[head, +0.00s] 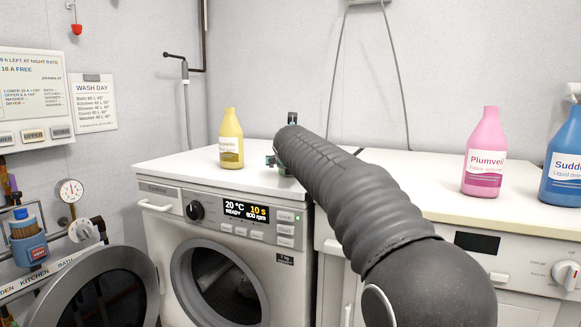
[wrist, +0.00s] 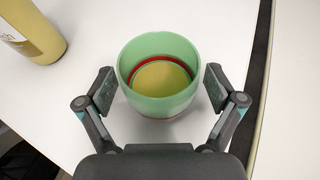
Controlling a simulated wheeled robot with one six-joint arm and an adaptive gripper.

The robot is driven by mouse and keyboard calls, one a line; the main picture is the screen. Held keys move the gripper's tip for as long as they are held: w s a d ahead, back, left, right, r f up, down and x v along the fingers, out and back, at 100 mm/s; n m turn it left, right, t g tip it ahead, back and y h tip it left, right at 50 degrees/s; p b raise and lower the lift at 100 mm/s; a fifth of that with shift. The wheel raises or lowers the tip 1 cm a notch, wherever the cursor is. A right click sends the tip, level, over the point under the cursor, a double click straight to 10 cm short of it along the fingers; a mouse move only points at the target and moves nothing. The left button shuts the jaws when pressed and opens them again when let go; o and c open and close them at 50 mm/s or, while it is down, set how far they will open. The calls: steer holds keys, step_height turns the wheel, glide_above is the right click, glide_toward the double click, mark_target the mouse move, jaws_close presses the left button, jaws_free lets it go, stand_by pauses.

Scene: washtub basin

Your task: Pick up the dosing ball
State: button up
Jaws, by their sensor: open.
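The dosing ball shows in the wrist view as a pale green open cup (wrist: 140,98) with a red ring and a yellowish inside, on the white top. My gripper (wrist: 159,90) is open in the wrist view, with one finger on each side of the cup and small gaps visible on both sides. In the head view my arm reaches over the washing machine's top, and my gripper (head: 283,160) is mostly hidden behind it.
A yellow bottle (head: 231,140) stands on the washing machine (head: 170,168) left of my gripper; it also shows in the wrist view (wrist: 30,30). A pink bottle (head: 483,155) and a blue bottle (head: 565,165) stand on the right-hand machine. A dark gap (wrist: 258,85) runs between the machine tops.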

steer(key=c, duration=1.1)
